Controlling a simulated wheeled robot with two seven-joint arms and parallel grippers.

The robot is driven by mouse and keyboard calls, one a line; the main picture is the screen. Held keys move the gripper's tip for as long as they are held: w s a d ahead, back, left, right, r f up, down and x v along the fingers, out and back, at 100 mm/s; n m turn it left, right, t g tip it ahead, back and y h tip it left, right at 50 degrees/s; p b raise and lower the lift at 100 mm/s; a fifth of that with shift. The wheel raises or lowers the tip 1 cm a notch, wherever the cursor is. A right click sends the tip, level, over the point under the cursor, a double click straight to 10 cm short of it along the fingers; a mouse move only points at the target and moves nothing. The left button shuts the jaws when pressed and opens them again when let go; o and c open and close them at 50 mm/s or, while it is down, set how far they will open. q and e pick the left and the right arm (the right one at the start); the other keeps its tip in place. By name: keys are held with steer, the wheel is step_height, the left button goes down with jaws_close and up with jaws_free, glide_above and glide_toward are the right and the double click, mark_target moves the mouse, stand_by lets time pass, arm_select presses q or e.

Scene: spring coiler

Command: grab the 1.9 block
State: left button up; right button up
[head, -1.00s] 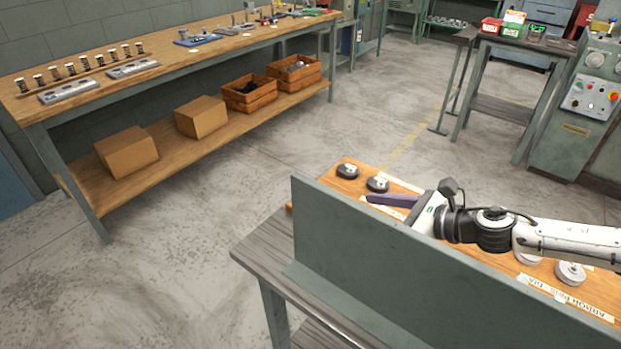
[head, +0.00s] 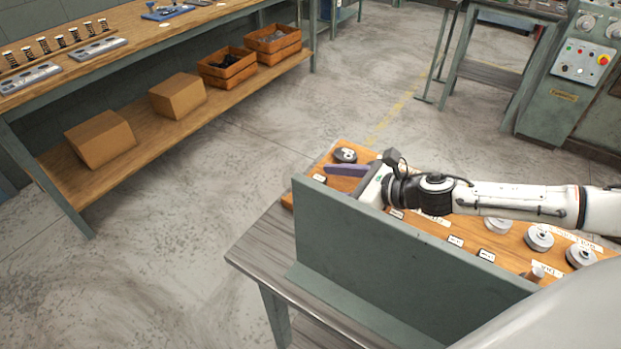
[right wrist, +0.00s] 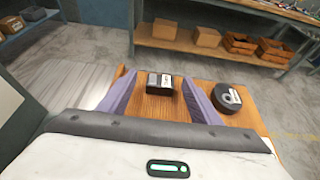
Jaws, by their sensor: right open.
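My right gripper (head: 336,171) is low over the far-left end of a wooden board (head: 320,162). Its purple fingers are spread open in the right wrist view (right wrist: 158,98), with nothing held between them. A small black-and-white label piece (right wrist: 160,82) lies ahead, between the fingers in that view. A dark round block (head: 344,155) sits at the board's far corner. It also shows in the right wrist view (right wrist: 228,97), just right of the right-hand finger and outside the jaws. Its marking is too small to read, so I cannot tell which block is 1.9. My left gripper is out of view.
An upright grey-green panel (head: 390,262) runs along the near side of the board and hides part of it. Pale round blocks (head: 539,237) and several labels are farther right on the board. A long workbench with cardboard boxes (head: 178,95) stands across open floor.

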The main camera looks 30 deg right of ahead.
steer(key=shift+x, duration=1.05)
steer(key=shift+d, duration=0.1)
steer(key=shift+c, duration=0.2)
steer(key=shift+s, duration=0.1)
steer(key=c, duration=1.1)
steer(key=shift+r, duration=0.1)
steer(key=shift+c, duration=0.9)
